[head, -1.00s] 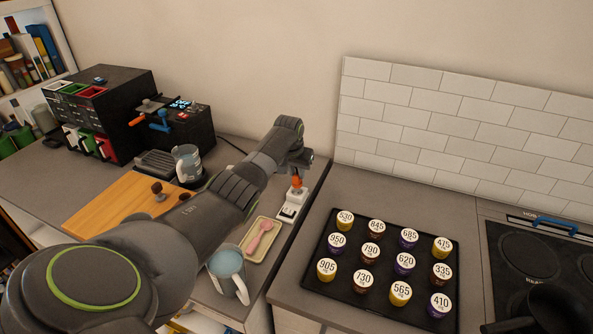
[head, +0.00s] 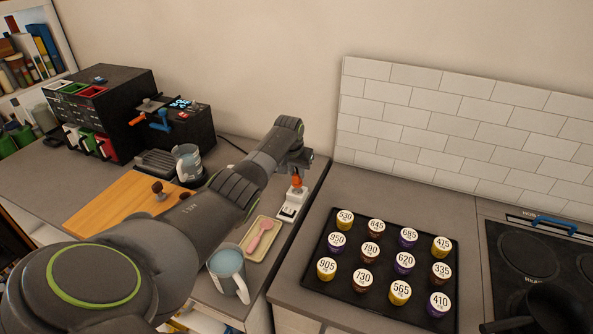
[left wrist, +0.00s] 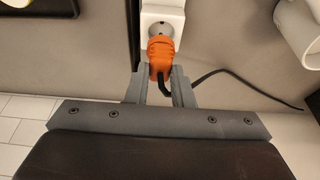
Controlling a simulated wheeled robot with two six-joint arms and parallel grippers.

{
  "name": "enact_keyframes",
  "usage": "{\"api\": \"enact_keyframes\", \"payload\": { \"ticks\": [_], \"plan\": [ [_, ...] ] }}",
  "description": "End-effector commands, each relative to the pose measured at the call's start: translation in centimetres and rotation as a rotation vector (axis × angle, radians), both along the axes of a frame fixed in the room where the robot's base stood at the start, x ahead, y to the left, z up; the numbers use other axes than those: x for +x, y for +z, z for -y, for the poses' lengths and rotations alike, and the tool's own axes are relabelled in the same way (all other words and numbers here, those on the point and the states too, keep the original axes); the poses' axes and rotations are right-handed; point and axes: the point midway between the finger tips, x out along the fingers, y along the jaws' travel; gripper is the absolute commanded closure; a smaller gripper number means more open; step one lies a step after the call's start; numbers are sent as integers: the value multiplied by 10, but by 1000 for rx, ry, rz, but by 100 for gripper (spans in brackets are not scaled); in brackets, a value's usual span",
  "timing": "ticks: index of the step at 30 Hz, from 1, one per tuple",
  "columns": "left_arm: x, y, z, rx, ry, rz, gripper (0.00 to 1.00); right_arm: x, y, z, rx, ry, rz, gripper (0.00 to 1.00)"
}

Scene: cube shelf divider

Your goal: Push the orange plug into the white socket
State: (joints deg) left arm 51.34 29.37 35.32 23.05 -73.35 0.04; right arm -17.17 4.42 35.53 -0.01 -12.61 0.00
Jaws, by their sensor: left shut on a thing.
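The orange plug (left wrist: 160,50) is between the fingers of my left gripper (left wrist: 159,84), which is shut on it. A dark cord runs from its rear. In the left wrist view the plug's front overlaps the round recess of the white socket (left wrist: 170,14). I cannot tell how deep it sits. In the head view my left gripper (head: 301,163) points down from above, with the plug (head: 296,181) under it, over the far end of the white socket block (head: 292,206). The block lies on the counter near its right edge. My right gripper is not in view.
A tray with a pink spoon (head: 261,238) and a mug (head: 228,272) stand nearer me. A cutting board (head: 120,205) and coffee machine (head: 182,128) are left. Right, past a gap, a black tray (head: 330,285) holds several numbered capsules. The wall is behind.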

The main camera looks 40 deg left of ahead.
Motion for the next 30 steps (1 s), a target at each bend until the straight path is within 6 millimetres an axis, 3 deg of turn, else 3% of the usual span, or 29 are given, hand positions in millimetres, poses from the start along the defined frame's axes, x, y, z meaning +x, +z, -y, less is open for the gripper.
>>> {"api": "enact_keyframes", "payload": {
  "ticks": [30],
  "plan": [
    [0,-22,0,0,0,0,100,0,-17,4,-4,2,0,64]
  ]
}}
